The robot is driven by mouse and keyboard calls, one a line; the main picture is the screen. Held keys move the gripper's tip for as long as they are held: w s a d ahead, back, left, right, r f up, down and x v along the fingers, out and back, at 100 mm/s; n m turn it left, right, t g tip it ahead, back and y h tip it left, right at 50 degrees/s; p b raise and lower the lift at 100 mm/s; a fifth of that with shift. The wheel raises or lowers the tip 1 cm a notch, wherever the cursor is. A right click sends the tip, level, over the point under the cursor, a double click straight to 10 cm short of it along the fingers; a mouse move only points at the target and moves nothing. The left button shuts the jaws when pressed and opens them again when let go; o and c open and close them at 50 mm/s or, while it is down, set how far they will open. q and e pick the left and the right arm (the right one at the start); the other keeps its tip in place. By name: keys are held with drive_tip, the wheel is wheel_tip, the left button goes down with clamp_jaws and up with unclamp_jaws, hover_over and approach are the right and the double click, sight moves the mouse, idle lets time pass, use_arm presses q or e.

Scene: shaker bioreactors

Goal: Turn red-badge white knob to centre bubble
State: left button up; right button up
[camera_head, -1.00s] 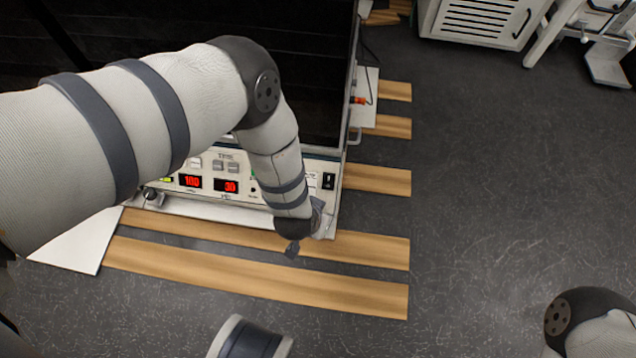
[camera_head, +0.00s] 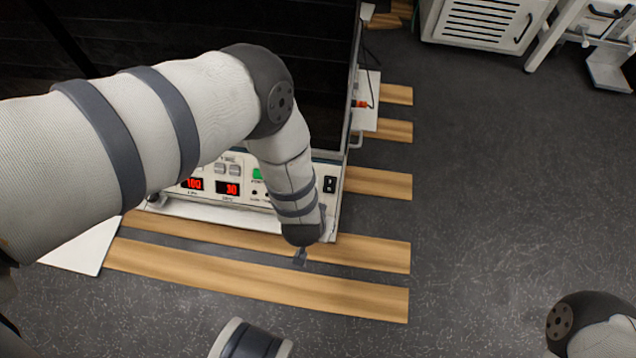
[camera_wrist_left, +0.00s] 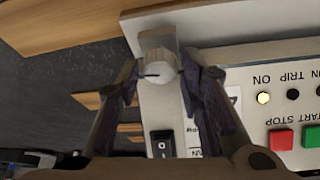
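A white knob (camera_wrist_left: 158,70) with a dark pointer line sits at the corner of the shaker unit, beside a metal bracket (camera_wrist_left: 158,38), in the left wrist view. My left gripper (camera_wrist_left: 160,82) has one finger on each side of this knob, with small gaps showing, so it looks open and not clamped. In the head view my left gripper (camera_head: 300,257) reaches down at the front right corner of the shaker (camera_head: 220,208), and my arm hides the knob there. I see no red badge or bubble in either view. My right gripper is out of view.
The shaker's panel has red displays (camera_head: 228,188), a black rocker switch (camera_wrist_left: 161,144), and a red button (camera_wrist_left: 281,139) and green button (camera_wrist_left: 311,135). Wooden strips (camera_head: 260,280) lie on the dark floor. A white cabinet (camera_head: 485,22) stands at the back right. The floor at right is clear.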

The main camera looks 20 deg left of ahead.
use_arm(q)
drive_tip(key=v, duration=1.1)
drive_tip(key=shift+r, duration=0.4)
drive_tip(key=shift+s, duration=0.15)
